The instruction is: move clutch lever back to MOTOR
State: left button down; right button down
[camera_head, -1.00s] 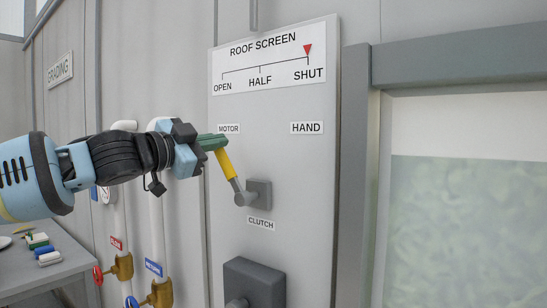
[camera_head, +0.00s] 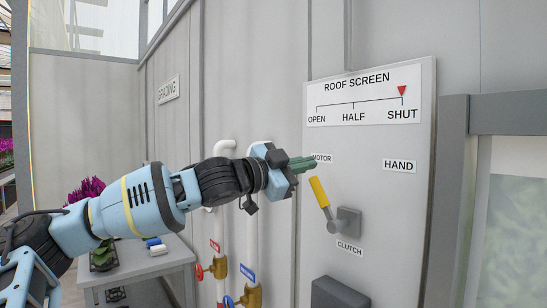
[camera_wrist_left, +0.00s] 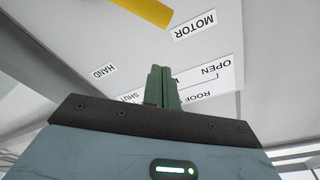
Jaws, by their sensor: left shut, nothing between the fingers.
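The clutch lever (camera_head: 320,193) has a yellow handle on a grey pivot, above the CLUTCH label (camera_head: 349,248). Its handle leans up and left, toward the MOTOR label (camera_head: 322,158) and away from the HAND label (camera_head: 399,165). My left gripper (camera_head: 312,163) is shut and empty, its green fingers in front of the panel by the MOTOR label, above the handle and apart from it. In the left wrist view the shut fingers (camera_wrist_left: 162,88) show, with the yellow handle (camera_wrist_left: 145,10) at the top edge. My right gripper is not in view.
The ROOF SCREEN scale (camera_head: 368,95) has its red pointer (camera_head: 402,91) at SHUT. A dark box (camera_head: 338,293) sits low on the panel. Pipes with a red valve wheel (camera_head: 199,272) stand left of the panel. A grey table (camera_head: 150,267) holds small items and a purple flowering plant (camera_head: 86,190).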

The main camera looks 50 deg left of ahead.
pick_arm(q)
jog(key=shift+s+a+f+p, duration=0.1)
jog(key=shift+s+f+p, duration=0.1)
jog(key=shift+s, duration=1.2)
jog(key=shift+s+a+f+p, duration=0.1)
jog(key=shift+s+p, duration=0.05)
jog(key=shift+s, duration=1.2)
